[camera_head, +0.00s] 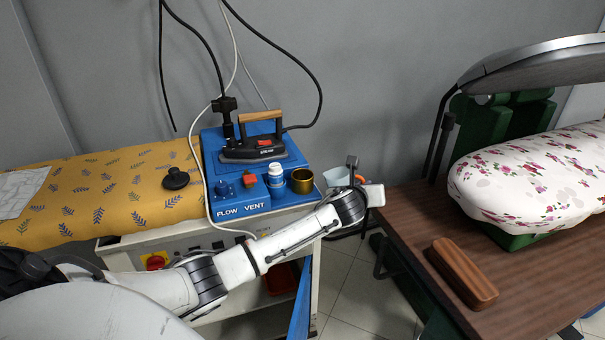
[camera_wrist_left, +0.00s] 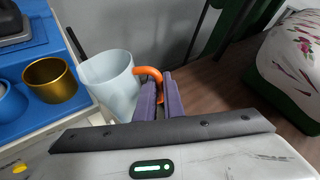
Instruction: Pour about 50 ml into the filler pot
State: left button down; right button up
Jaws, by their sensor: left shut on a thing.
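My left gripper (camera_wrist_left: 161,95) is shut on the orange handle (camera_wrist_left: 150,73) of a pale blue-white jug (camera_wrist_left: 112,82). In the head view the jug (camera_head: 336,177) shows partly behind my left wrist, just right of the blue station, off its edge. It looks roughly upright; its contents cannot be made out. A brass-coloured pot (camera_head: 302,181), likely the filler pot, stands on the blue station's front right corner. It also shows in the left wrist view (camera_wrist_left: 50,82), left of the jug and apart from it. My right gripper is not in view.
A steam iron (camera_head: 252,150) rests behind, with cables overhead. A wooden block (camera_head: 462,272) lies on the brown table (camera_head: 540,290) at right, beside a floral-covered press (camera_head: 530,180).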

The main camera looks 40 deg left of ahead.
pick_arm(q)
jog(key=a+r+n+h, duration=0.1)
jog(key=a+r, duration=0.1)
jog(key=s+a+r+n, duration=0.1)
jog(key=r, duration=0.1)
jog(key=shift+a+n+t+h+b, duration=0.3)
jog(key=shift+a+t+h+b, duration=0.05)
jog(key=shift+t+h+b, duration=0.05)
jog(key=r+n+b, duration=0.1)
jog(key=a+r+n+h+b, duration=0.1)
jog(key=r, duration=0.1)
jog(key=s+a+r+n+t+h+b, duration=0.1)
jog(key=shift+a+r, duration=0.15)
jog(key=shift+a, duration=0.1)
jog(key=shift+s+a+r+n+h, duration=0.15)
jog(key=shift+a+r+n+h, duration=0.25)
jog(key=shift+a+r+n, duration=0.15)
dwell(0.8)
jog(key=shift+a+r+n+t, duration=0.25)
jog(key=shift+r+t, duration=0.05)
dwell(0.3)
jog(key=shift+s+a+h+b, duration=0.15)
jog(key=shift+a+h+b, duration=0.15)
jog(key=shift+b, duration=0.25)
jog(key=shift+s+a+r+n+b, duration=0.2)
jog(key=shift+a+r+n+b, duration=0.1)
jog(key=shift+a+n+b, duration=0.2)
dwell(0.8)
